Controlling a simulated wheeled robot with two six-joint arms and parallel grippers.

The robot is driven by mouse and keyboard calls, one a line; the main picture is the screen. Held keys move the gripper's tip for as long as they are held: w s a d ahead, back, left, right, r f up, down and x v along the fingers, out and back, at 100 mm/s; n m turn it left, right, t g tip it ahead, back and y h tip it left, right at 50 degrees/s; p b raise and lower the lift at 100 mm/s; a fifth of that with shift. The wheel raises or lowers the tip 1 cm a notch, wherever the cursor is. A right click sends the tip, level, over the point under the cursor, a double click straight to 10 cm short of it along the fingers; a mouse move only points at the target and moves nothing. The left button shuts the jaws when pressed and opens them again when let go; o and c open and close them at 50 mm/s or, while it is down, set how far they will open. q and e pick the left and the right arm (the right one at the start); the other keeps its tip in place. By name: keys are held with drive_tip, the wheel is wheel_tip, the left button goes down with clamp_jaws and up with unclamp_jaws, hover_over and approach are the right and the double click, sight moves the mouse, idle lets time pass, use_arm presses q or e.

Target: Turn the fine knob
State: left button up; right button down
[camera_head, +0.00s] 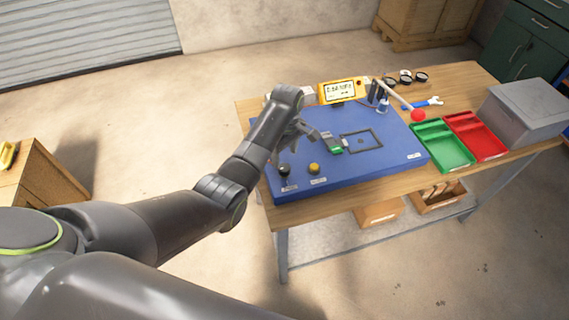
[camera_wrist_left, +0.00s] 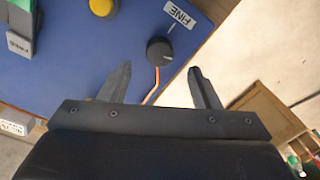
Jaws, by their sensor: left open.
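The fine knob is a small round black knob (camera_wrist_left: 159,50) beside a white label reading FINE (camera_wrist_left: 179,15), on the blue mat; an orange line runs from it. In the head view the black knob (camera_head: 284,169) sits at the near left of the blue board (camera_head: 390,161). My left gripper (camera_head: 299,137) hangs above the left part of the board. In the left wrist view its fingers (camera_wrist_left: 160,71) are open and empty, with the knob beyond and between the tips, apart from both. My right gripper is not in view.
A yellow button (camera_head: 314,168) is right of the knob. A grey and green block (camera_head: 332,144) lies farther back. A yellow display (camera_head: 343,91) stands at the back. Green (camera_head: 446,160) and red (camera_head: 493,154) trays and a grey box (camera_head: 527,108) are at the right.

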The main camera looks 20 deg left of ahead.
sight(285, 167)
use_arm(q)
drive_tip(key=shift+s+f, duration=0.1)
drive_tip(key=shift+f, duration=2.7)
drive_tip(key=c, duration=1)
drive_tip(key=shift+r, duration=0.1)
drive_tip(key=shift+m+p, duration=0.6)
drive_tip(key=shift+m, duration=0.2)
drive_tip(key=shift+r+m+p, duration=0.1)
drive_tip(key=shift+m+p, duration=0.55)
drive_tip(key=shift+m, duration=0.55)
drive_tip(key=m+p, duration=0.1)
drive_tip(key=m, duration=0.3)
drive_tip(key=shift+m+p, duration=0.4)
